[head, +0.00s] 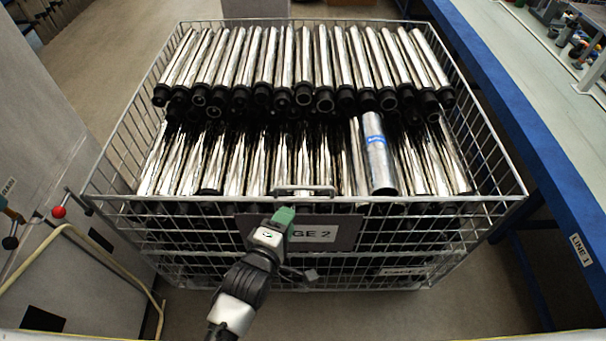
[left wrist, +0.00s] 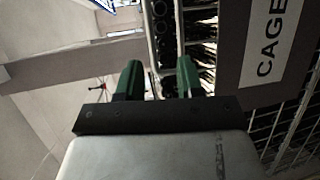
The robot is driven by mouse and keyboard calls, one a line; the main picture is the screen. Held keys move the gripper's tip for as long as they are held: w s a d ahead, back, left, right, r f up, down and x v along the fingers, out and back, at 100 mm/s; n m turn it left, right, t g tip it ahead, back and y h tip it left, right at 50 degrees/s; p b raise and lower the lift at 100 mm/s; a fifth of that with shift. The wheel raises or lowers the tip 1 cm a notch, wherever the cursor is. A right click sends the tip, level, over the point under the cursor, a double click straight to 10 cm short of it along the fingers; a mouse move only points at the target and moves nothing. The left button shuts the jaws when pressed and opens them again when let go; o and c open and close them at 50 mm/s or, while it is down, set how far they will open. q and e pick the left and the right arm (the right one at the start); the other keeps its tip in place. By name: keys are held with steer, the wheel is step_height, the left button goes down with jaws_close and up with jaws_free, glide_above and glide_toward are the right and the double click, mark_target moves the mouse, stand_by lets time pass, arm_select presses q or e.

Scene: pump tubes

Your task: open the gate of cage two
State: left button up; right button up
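The wire cage (head: 510,186) labelled as cage two stands straight ahead, filled with shiny tubes. Its front wire side (head: 190,224) is upright, with a dark sign plate (head: 346,232) reading "GE 2" where my gripper covers part of the word. The sign also shows in the left wrist view (left wrist: 267,65), turned sideways. A grey handle (head: 303,192) sits at the middle of the front top rail. My left gripper (head: 284,215) is in front of the sign, just below the handle. In the left wrist view its green fingers (left wrist: 158,80) are apart with nothing held between them. My right gripper is out of view.
A blue-edged bench (head: 545,150) marked LINE 1 runs along the right. At the left stands a grey cabinet (head: 50,130) with a red knob (head: 58,212) and a cream bent tube (head: 100,262). One tube (head: 379,165) with a blue label lies above the others. Floor shows around the cage.

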mark_target(305, 188)
arm_select(q)
steer(key=x, duration=0.3)
steer(key=r+p+x, duration=0.1)
steer(key=x, duration=0.6)
steer(key=shift+w+d+r, duration=0.2)
steer(key=shift+w+d, duration=0.1)
steer(key=shift+w, duration=0.2)
jaws_close()
